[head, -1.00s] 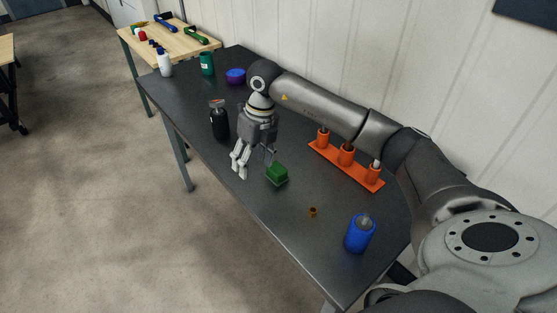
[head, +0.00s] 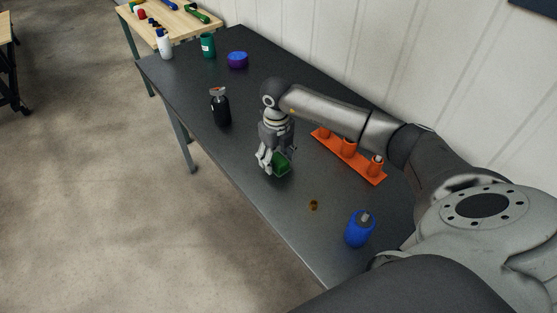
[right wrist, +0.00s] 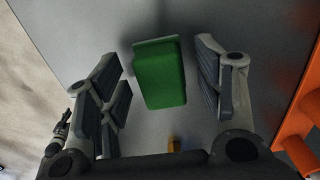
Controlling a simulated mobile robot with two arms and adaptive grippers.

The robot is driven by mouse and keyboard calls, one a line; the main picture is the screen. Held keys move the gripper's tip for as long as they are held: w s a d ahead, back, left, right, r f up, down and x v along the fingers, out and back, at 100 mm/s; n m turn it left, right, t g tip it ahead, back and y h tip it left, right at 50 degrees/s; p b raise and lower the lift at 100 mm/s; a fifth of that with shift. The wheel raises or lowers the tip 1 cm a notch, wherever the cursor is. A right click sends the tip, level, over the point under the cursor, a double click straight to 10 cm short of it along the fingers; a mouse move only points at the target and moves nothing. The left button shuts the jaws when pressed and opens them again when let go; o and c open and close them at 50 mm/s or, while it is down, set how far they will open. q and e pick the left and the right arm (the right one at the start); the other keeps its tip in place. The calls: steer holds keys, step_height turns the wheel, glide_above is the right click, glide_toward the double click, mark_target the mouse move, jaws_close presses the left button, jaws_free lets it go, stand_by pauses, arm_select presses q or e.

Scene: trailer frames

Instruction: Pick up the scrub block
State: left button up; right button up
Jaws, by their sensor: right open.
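The scrub block is a green block (head: 282,163) on the dark table, partly hidden behind my right gripper in the head view. In the right wrist view the green block (right wrist: 160,75) lies between the two spread fingers, with a gap on each side. My right gripper (head: 272,166) is open and empty, pointing down at the block; its fingers also show in the right wrist view (right wrist: 162,88). My left gripper is not in view.
An orange holder (head: 349,157) stands right of the gripper. A blue bottle (head: 359,229) and a small brown piece (head: 313,205) are nearer the front. A black bottle (head: 220,107) stands to the left. The table's left edge is close to the block.

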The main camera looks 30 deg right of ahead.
steer(key=shift+w+f, duration=0.1)
steer(key=shift+f, duration=0.4)
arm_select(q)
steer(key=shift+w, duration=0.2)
arm_select(e)
steer(key=shift+r, duration=0.1)
steer(key=c, duration=1.1)
steer(key=shift+r, duration=0.1)
